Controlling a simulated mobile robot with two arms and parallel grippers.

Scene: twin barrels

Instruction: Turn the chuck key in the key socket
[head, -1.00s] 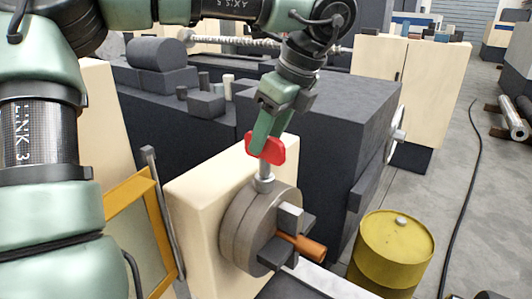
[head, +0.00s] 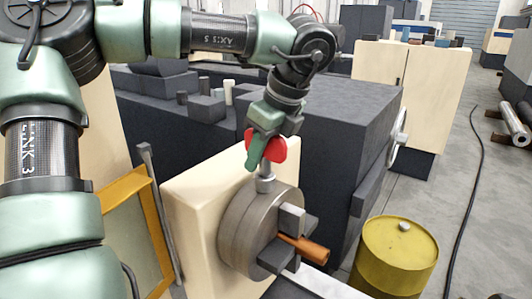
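The chuck key has a red handle (head: 278,147) and a grey shank (head: 265,182) that stands upright in the top of the round grey chuck (head: 248,228). The key socket itself is hidden under the shank. My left gripper (head: 255,160) comes down from above onto the red handle. Its green fingers are around the handle, with red showing at both sides, so it appears shut on the key. An orange-brown bar (head: 303,248) sticks out of the chuck between the dark jaws (head: 277,252). My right gripper is not in view.
A cream headstock (head: 190,190) stands behind the chuck. A yellow barrel (head: 395,258) stands on the floor at the right. A large dark machine block (head: 320,130) is behind the gripper. An orange-framed guard (head: 145,225) stands at the left.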

